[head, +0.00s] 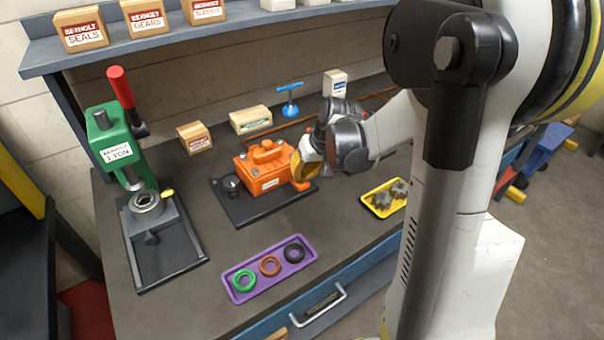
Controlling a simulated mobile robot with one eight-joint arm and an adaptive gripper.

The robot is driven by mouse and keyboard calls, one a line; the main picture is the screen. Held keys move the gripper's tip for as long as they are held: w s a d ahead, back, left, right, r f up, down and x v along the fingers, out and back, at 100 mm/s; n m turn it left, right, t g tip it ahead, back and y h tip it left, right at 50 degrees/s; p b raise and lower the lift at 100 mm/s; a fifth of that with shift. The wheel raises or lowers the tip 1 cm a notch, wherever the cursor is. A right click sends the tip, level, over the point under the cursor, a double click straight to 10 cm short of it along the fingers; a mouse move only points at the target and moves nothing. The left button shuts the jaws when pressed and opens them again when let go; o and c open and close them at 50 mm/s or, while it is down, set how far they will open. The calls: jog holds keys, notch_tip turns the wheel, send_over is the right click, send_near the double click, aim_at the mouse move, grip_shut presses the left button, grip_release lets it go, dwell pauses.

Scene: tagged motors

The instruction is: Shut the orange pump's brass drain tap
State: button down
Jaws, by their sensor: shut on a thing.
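The orange pump (265,170) sits on a dark base plate (243,212) in the middle of the workbench. A brass-yellow round part (298,172) shows at the pump's right end, partly covered by my gripper. My gripper (311,150) reaches in from the right, shut at this end of the pump. The exact contact is hidden by the gripper's own body. The drain tap's handle and its angle cannot be made out.
A green press (110,148) with a red-tipped lever stands at left. A purple tray (240,296) with rings lies in front, a yellow tray (371,207) with gears at right. Small boxes and a blue T-handled tool (290,104) stand behind. Bare bench shows front left of the pump.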

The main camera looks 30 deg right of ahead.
jog(key=shift+m, duration=0.3)
jog(key=m+h, duration=0.1)
jog(key=m, duration=0.2)
jog(key=m+h, duration=0.1)
jog(key=m, duration=0.2)
jog(key=shift+a+h, duration=0.1)
jog(key=shift+h, duration=0.3)
jog(key=m, duration=0.2)
jog(key=m+g+h, duration=0.1)
jog(key=m, duration=0.1)
jog(key=shift+w+m+h, duration=0.1)
jog(key=shift+m+h, duration=0.2)
jog(key=shift+m+g+h, duration=0.4)
jog(key=shift+m, duration=1)
jog(key=c, duration=1.5)
grip_release()
